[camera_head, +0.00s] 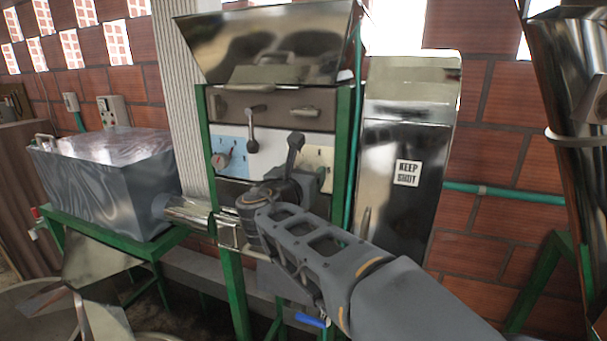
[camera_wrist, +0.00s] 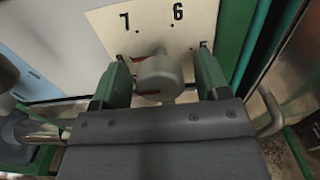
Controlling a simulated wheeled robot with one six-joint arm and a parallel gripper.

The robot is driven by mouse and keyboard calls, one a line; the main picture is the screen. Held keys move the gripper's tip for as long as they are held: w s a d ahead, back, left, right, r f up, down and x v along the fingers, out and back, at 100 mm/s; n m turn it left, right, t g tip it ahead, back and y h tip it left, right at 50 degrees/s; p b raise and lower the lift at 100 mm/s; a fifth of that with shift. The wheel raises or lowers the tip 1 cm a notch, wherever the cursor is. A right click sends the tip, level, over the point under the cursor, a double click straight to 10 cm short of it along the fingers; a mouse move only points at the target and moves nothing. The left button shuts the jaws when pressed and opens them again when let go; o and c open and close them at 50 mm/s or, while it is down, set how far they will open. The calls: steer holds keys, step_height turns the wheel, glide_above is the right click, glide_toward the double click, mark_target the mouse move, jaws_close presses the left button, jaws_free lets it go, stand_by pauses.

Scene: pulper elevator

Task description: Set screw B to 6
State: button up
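Screw B appears to be the grey round knob (camera_wrist: 158,72) with red marks, on a cream dial plate (camera_wrist: 175,25) in the wrist view. The numbers 7 and 6 show above the knob, 7 to the left and 6 to the right. A red mark lies at the knob's upper left, on the side of the 7; the exact reading is unclear. My gripper (camera_wrist: 163,75) is open, its two green fingers on either side of the knob with visible gaps. In the head view, part of the cream plate (camera_head: 319,156) shows behind my arm's end, which hides the knob.
A second knob sits on a blue-and-white plate (camera_head: 229,150) to the left, with a hanging lever (camera_head: 252,130) beside it. Green frame posts (camera_head: 341,150) flank the panel.

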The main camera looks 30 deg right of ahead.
steer(key=c, duration=0.9)
steer(key=shift+o, duration=0.2)
